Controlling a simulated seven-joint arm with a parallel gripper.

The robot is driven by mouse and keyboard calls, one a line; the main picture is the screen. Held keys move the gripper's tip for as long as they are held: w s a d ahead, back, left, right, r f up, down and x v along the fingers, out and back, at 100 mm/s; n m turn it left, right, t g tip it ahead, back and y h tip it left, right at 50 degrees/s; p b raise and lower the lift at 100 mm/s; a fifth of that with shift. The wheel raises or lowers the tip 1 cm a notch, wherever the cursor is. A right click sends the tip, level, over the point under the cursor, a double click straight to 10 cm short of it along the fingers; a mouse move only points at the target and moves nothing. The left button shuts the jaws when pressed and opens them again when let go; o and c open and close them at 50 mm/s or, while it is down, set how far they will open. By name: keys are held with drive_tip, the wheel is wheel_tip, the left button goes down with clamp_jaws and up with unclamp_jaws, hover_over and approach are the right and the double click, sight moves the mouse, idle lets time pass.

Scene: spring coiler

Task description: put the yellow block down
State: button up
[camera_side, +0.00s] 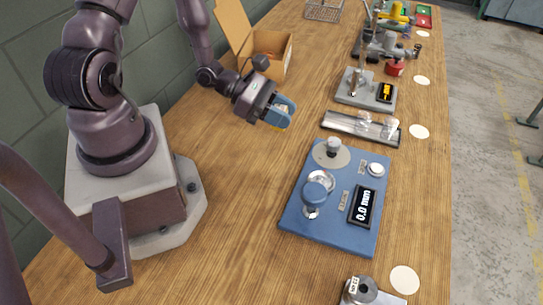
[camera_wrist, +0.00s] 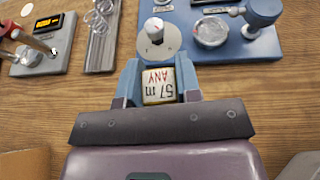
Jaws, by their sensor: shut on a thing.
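My gripper (camera_side: 281,113) is shut on a small block, its blue fingers one on each side. In the wrist view the yellow block (camera_wrist: 159,86) sits between the fingers, with a pale face toward the camera. That face has a yellowish edge and upside-down writing that seems to read "57 in ANY". In the side view the fingers hide most of the block. The gripper seems to be above the wooden table, left of the clear tray and the blue base plate; its exact height is hard to tell.
The blue base plate (camera_side: 293,219) carries a round dish, knobs and a display reading 0.0 mm. A clear tray (camera_side: 362,128) and a grey device (camera_side: 345,91) stand farther back. An open cardboard box (camera_side: 277,60) is behind the gripper. Bare wood (camera_side: 235,175) lies left of the plate.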

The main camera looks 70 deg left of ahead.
drive_tip(key=shift+m+g+h, duration=0.3)
drive_tip(key=shift+m+h, duration=0.1)
drive_tip(key=f, duration=0.1)
drive_tip(key=s+f, duration=0.1)
drive_tip(key=s+d+f, duration=0.1)
drive_tip(key=f, duration=0.1)
drive_tip(key=shift+s, duration=0.1)
drive_tip(key=shift+f, duration=1.9)
drive_tip(key=shift+f, duration=0.15)
drive_tip(key=o, duration=0.9)
